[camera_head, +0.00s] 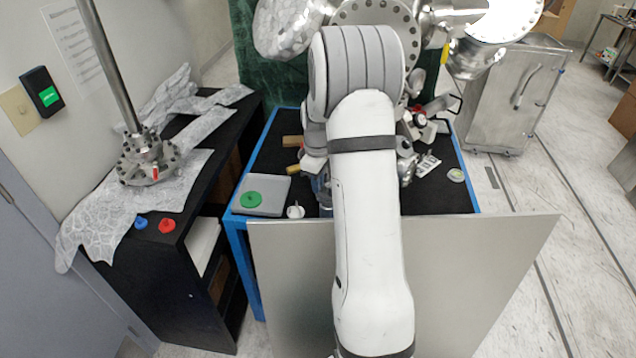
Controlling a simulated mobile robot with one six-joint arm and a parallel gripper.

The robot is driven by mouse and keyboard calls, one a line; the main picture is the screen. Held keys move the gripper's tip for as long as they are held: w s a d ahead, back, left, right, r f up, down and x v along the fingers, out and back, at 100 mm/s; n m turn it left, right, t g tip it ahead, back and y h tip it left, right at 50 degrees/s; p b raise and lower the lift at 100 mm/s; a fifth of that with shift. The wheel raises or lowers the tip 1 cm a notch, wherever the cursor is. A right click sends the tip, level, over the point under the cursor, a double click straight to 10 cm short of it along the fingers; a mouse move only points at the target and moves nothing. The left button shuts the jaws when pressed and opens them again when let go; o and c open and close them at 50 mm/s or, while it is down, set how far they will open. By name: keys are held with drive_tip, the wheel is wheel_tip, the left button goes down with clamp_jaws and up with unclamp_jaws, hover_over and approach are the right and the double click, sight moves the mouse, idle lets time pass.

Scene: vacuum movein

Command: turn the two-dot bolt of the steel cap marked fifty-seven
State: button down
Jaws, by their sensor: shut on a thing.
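My white and grey arm reaches forward over the black-topped bench and covers its middle. My gripper is hidden behind the arm, so its jaws and anything in them do not show. Steel vacuum parts stand at the top of the picture. Among them is a round steel flange with a ring of bolts (378,10), partly behind my arm. A foil-wrapped round end (285,27) is on its left, and a bright round steel end (505,18) is on its right. No number fifty-seven and no two-dot bolt can be made out, so I cannot tell which part is the steel cap.
The blue-framed bench (455,195) carries a grey box with a green disc (252,199), a small white piece (295,211) and a tape roll (456,175). A grey panel (480,260) stands in front. A black shelf (185,270) with foil and a steel post is left.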

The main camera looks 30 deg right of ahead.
idle(0.4)
drive_tip(key=c, duration=1.4)
unclamp_jaws()
drive_tip(key=shift+c, duration=0.2)
drive_tip(key=shift+r, duration=0.15)
wheel_tip(320, 180, up, 8)
drive_tip(key=shift+f+b, duration=0.25)
drive_tip(key=shift+b, duration=0.25)
